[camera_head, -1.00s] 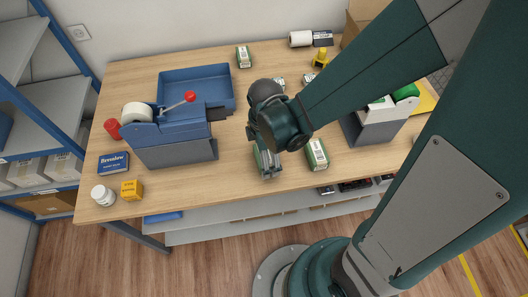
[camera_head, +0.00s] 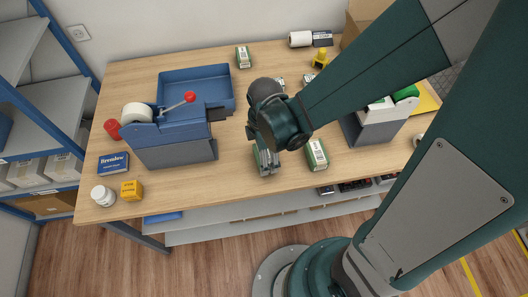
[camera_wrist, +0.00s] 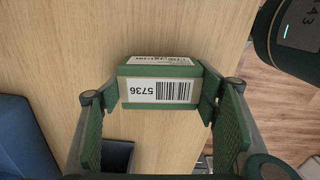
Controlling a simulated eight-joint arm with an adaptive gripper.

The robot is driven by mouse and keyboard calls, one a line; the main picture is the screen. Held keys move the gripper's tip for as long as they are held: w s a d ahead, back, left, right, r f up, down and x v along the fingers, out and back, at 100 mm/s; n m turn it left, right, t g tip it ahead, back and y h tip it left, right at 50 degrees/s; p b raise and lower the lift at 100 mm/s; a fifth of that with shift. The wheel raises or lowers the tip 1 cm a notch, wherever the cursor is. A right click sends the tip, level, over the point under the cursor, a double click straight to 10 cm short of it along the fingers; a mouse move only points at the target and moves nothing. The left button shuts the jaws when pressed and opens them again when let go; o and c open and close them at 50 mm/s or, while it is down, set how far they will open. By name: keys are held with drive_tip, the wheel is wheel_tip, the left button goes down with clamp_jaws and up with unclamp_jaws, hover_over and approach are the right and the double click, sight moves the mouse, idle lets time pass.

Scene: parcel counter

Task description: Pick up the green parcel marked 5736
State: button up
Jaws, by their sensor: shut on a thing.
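The green parcel marked 5736 (camera_wrist: 160,92) shows in the wrist view between my fingers, its white barcode label facing the camera. My gripper (camera_wrist: 160,105) is shut on it, one finger at each side, near the fingertips. In the head view my gripper (camera_head: 267,165) points down near the front edge of the counter, and the parcel (camera_head: 257,158) is mostly hidden behind it. I cannot tell whether the parcel is touching the counter.
Another green parcel (camera_head: 317,154) lies just right of my gripper, and one (camera_head: 243,57) lies at the back. A blue tray (camera_head: 197,88) and a blue-grey dispenser with a red-knobbed lever (camera_head: 172,140) stand to the left. The counter (camera_head: 230,190) is bare in front.

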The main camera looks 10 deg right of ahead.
drive_tip(key=shift+r+p, duration=0.9)
drive_tip(key=shift+r, duration=3.85)
